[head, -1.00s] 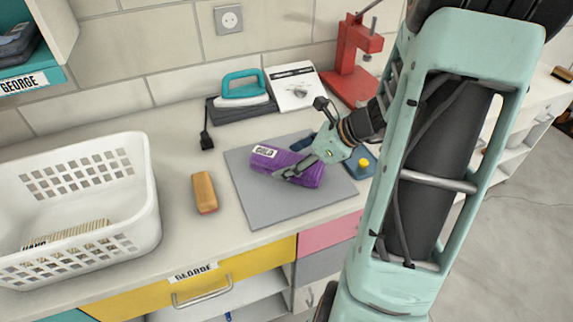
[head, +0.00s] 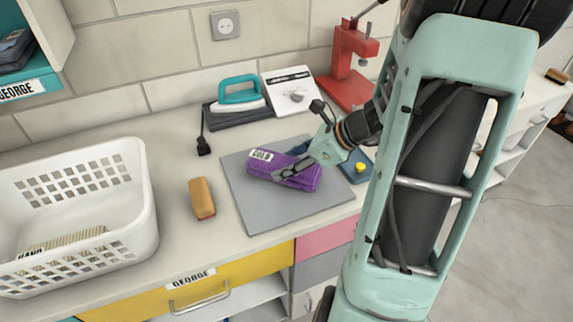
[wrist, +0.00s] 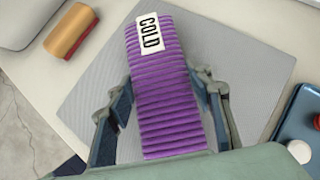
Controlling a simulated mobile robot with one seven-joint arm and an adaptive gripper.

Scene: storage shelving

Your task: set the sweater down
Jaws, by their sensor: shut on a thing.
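The sweater (head: 270,168) is a purple folded bundle with a white label reading COLD. It lies on or just above the grey mat (head: 262,215); any small gap beneath it cannot be told. My gripper (head: 290,171) is shut on the sweater from the right side in the head view. In the wrist view, my gripper (wrist: 168,95) has one finger on each side of the sweater (wrist: 172,75), with the label end pointing away from my palm.
An orange-brown brush (head: 202,198) and a white basket (head: 150,215) stand left of the mat. Behind are an iron (head: 240,92), a white device (head: 290,95) and a red press (head: 350,80). The mat's front is clear.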

